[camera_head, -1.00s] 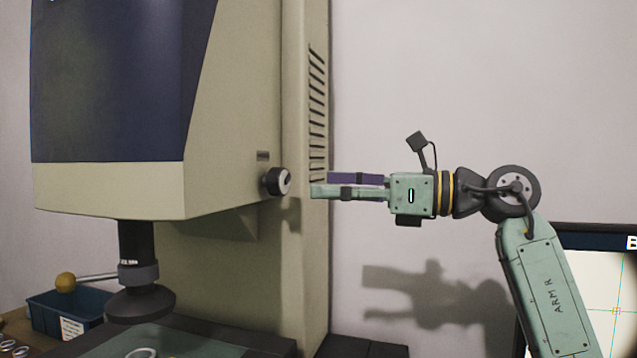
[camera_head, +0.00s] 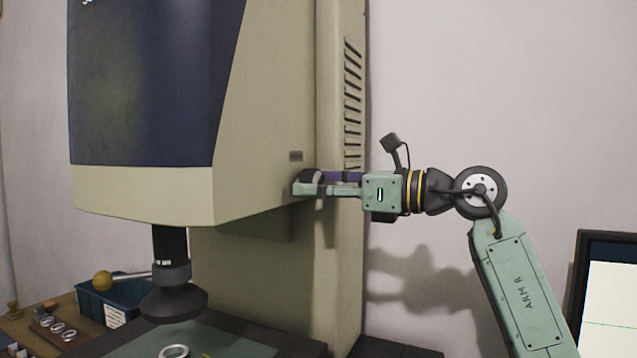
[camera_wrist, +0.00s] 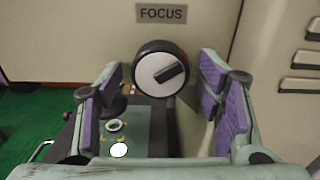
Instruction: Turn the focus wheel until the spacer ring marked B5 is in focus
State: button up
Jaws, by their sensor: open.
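The focus wheel (camera_head: 311,176), a dark knob with a white face and black grip bar, sits on the machine's side. In the wrist view the wheel (camera_wrist: 154,76) is below the FOCUS label, its bar tilted. My gripper (camera_head: 306,184) is open at the wheel, with one finger covering its lower part. In the wrist view the open fingers (camera_wrist: 159,85) stand either side of the wheel, with gaps visible. A ring (camera_head: 173,351) lies on the green stage under the lens; it also shows in the wrist view (camera_wrist: 115,126). No B5 mark is readable.
The machine housing (camera_head: 270,150) stands close beside my gripper. The lens (camera_head: 172,300) hangs over the stage. A blue bin (camera_head: 110,302) and several rings (camera_head: 57,328) are at the left. A monitor (camera_head: 610,300) at the right shows a pale screen, partly cut off.

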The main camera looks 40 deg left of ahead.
jog(key=shift+a, duration=0.15)
jog(key=shift+c, duration=0.2)
jog(key=c, duration=1.1)
